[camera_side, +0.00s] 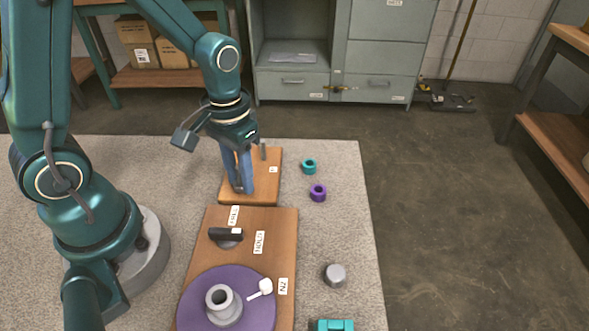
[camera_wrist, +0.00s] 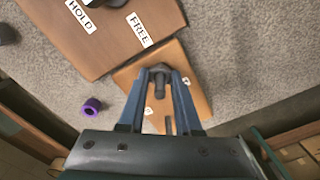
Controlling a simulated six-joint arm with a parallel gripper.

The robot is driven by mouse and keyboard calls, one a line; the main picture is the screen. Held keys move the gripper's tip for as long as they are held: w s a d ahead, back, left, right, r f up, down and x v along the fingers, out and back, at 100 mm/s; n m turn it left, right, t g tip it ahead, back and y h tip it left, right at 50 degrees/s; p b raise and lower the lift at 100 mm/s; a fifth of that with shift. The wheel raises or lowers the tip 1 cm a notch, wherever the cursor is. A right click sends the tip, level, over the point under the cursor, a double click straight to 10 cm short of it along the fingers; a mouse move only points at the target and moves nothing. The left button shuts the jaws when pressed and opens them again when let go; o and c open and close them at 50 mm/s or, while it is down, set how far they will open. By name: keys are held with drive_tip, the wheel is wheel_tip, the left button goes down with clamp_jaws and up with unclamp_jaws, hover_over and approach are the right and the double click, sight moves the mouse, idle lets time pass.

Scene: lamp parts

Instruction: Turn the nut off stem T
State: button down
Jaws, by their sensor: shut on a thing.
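My gripper (camera_wrist: 160,76) has its blue fingers pointing down over the small wooden board (camera_wrist: 198,88). Its tips are closed around a dark grey nut (camera_wrist: 158,69) at the end of a dark stem (camera_wrist: 160,85). The side view shows my gripper (camera_side: 240,190) low over the near part of this board (camera_side: 232,198); the fingers hide the nut there. A second post (camera_side: 263,151) stands farther back on the board beside a small label (camera_side: 273,169). I cannot read the label's letter. The second post also shows in the wrist view (camera_wrist: 168,126).
A larger board (camera_side: 281,226) carries a black lever (camera_side: 226,235), HOLD and FREE labels, and a purple disc (camera_side: 195,309) with a grey collar (camera_side: 222,301). A teal ring (camera_side: 309,166), purple ring (camera_side: 318,193) and grey cylinder (camera_side: 335,274) lie to the right on the mat.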

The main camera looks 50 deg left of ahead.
drive_tip(key=shift+n, duration=1)
drive_tip(key=shift+n, duration=0.9)
drive_tip(key=n, duration=0.4)
drive_tip(key=shift+r, duration=0.1)
drive_tip(key=shift+n, duration=0.5)
drive_tip(key=n, duration=0.6)
drive_tip(key=shift+n, duration=0.4)
